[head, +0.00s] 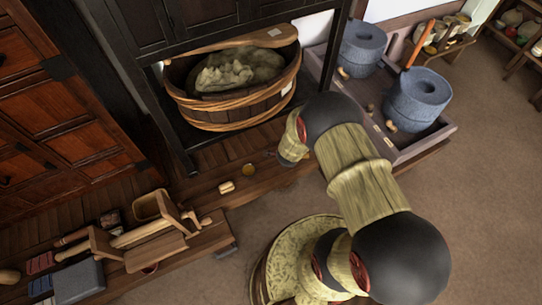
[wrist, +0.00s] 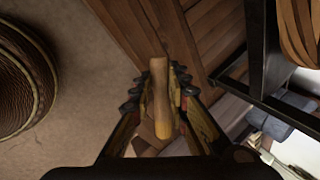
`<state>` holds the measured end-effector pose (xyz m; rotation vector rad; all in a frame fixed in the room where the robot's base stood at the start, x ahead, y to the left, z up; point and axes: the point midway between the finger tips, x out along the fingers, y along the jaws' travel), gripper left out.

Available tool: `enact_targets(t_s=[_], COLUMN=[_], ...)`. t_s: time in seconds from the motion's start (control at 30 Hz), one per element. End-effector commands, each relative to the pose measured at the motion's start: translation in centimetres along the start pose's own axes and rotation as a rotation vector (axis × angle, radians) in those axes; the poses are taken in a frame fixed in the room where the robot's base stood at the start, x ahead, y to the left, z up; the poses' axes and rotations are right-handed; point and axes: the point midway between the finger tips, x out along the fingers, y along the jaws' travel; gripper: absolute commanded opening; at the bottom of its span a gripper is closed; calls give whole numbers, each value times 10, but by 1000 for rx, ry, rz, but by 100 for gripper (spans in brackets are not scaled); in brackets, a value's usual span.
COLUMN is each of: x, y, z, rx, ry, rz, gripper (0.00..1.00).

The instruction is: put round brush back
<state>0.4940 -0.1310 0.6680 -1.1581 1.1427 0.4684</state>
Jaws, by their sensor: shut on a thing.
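My gripper (wrist: 158,92) is shut on a smooth, rounded, tan wooden piece in the wrist view, which appears to be the round brush (wrist: 160,105). It lies lengthwise between the two fingers, with its far end pointing away from the camera. No bristles can be made out. Brown wooden boards show beyond and below it. In the head view my arm hides most of the gripper and the held brush, near the front of the wooden floor strip.
Wooden tools and a box (head: 157,205) lie at left.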

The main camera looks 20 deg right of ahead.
Motion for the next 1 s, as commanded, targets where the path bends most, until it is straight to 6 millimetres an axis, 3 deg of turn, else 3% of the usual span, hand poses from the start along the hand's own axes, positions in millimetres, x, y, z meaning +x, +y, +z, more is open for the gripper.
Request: enact_targets(t_s=[0.1,0.63,1.0], x=[16,53,57], y=[26,101,109], z=[-6,-12,-5], rx=[8,35,36], ry=[4,3,-4], rz=[34,168,227], gripper=[0,0,0])
